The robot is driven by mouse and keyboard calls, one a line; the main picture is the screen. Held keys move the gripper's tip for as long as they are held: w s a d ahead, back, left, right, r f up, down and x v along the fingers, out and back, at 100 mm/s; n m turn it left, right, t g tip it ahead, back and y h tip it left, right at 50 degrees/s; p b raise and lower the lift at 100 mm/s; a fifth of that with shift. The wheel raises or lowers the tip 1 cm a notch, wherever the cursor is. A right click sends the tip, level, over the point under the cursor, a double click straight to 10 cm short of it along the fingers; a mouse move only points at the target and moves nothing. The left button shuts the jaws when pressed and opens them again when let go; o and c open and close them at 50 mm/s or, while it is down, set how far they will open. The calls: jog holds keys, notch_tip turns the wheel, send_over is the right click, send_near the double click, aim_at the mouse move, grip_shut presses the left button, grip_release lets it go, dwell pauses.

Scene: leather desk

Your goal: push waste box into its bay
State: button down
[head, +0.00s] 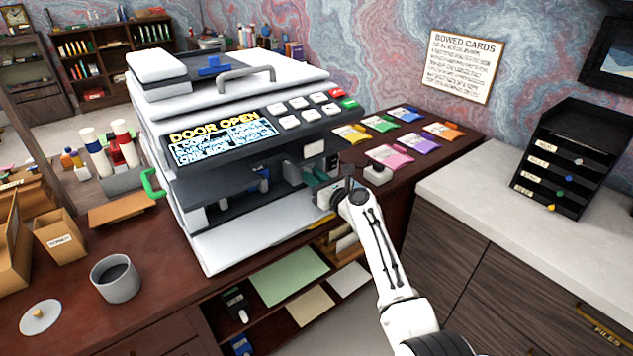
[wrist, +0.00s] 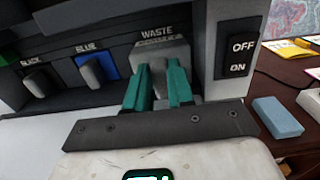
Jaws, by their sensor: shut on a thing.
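The waste box (wrist: 175,50) is a grey block under the WASTE label in the wrist view, at the right end of a row of slots in the machine. My gripper (wrist: 157,82) has its teal fingers shut on the box's grey front part. The box's rear lies inside the machine, so its depth in the bay cannot be told. In the head view my gripper (head: 323,182) reaches into the right side of the machine (head: 240,150), whose front door hangs open. The screen reads DOOR OPEN. The box is mostly hidden there by my gripper and wrist.
Left of the waste slot sit black (wrist: 38,84) and blue (wrist: 92,72) units with grey handles. An OFF/ON switch (wrist: 240,57) is close on the right. A light-blue block (wrist: 278,117) lies on the desk. A mug (head: 116,278) stands at front left.

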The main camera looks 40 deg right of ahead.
aim_at(303, 169)
jog(key=shift+w+a+b, duration=0.1)
jog(key=shift+w+b, duration=1.85)
jog(key=shift+w, duration=0.65)
jog(key=c, duration=0.9)
grip_release()
jog(key=s+p, duration=0.2)
jog(key=s, duration=0.8)
jog(key=shift+s+f+p, duration=0.15)
jog(key=shift+s+p, duration=0.15)
jog(key=shift+s, duration=0.05)
